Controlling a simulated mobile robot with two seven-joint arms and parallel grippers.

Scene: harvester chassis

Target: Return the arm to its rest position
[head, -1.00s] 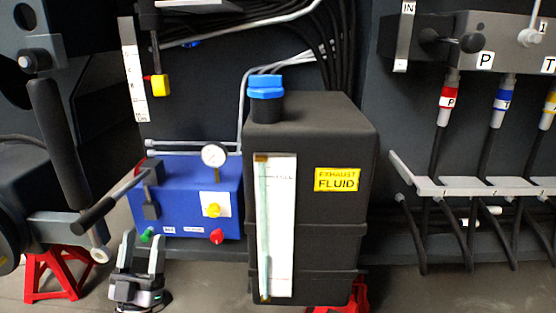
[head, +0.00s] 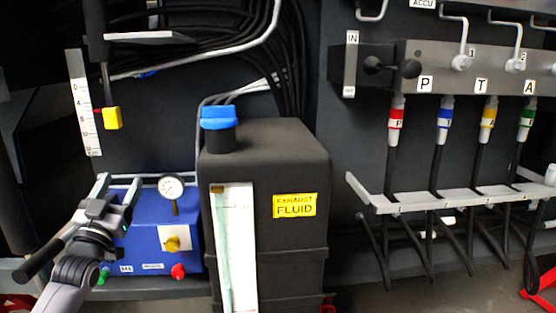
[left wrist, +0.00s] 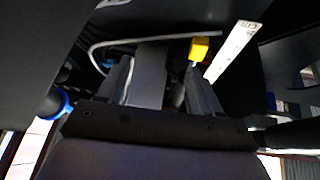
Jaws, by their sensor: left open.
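My left gripper (head: 118,183) is at the lower left of the head view, with its arm coming up from the bottom edge. Its two fingers point up and stand apart, with nothing seen between them. It overlaps the left part of the blue pump box (head: 155,240); I cannot tell whether it touches the box. In the left wrist view, the open fingers of the gripper (left wrist: 160,80) point away toward dark machinery. My right gripper is not in view.
A black lever handle (head: 40,260) shows left of my left gripper. A gauge (head: 172,188) tops the box. The black exhaust fluid tank (head: 270,155) stands close right. A yellow block (head: 112,118) hangs above, beside a white scale (head: 84,102). Hoses hang below a valve block (head: 440,55) at right.

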